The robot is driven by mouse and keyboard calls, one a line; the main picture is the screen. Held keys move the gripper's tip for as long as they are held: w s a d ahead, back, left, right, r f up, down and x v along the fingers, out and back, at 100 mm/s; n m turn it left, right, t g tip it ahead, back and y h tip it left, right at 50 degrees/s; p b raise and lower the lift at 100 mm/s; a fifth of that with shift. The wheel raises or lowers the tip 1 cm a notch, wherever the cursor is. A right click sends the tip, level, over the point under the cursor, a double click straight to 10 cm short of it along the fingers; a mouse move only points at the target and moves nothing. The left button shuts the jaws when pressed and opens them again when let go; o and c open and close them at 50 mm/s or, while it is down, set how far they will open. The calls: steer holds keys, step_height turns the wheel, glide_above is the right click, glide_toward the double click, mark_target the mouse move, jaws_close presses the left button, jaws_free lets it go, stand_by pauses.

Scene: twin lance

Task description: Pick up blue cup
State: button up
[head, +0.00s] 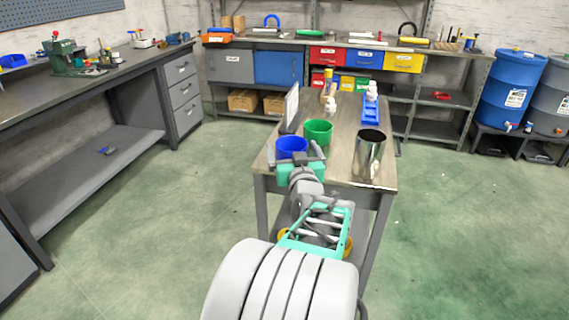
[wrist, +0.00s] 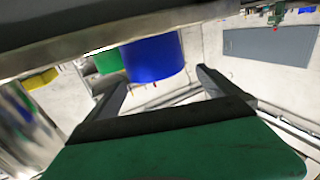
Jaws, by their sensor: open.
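The blue cup (head: 291,146) stands near the left front corner of the small wooden table in the head view. In the wrist view the blue cup (wrist: 154,58) is ahead of my gripper, toward the left finger. My gripper (head: 297,157) is at the cup's near side, with its fingers spread. In the wrist view my gripper (wrist: 160,85) is open, with nothing held between its fingers. The head view does not clearly show whether the fingers touch the cup, and my gripper partly hides its lower part.
A green cup (head: 318,132) stands close behind the blue cup. A shiny metal cup (head: 369,152) is at the table's right. A blue holder with white bottles (head: 371,110) and an upright panel (head: 291,107) are farther back. The table (head: 340,171) has bare space at its front.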

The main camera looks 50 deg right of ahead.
mark_target(289, 138)
steer(key=shift+s+d+f, duration=0.15)
steer(key=shift+s+f, duration=0.05)
steer(key=shift+f, duration=0.35)
steer(key=shift+d+b, duration=0.15)
steer(key=shift+b, duration=0.15)
steer(key=x, duration=0.7)
steer(key=shift+w+d+f, duration=0.15)
steer(key=shift+w+f, duration=0.1)
steer(key=shift+w, duration=0.05)
steer(key=shift+c, duration=0.2)
steer(key=c, duration=1.3)
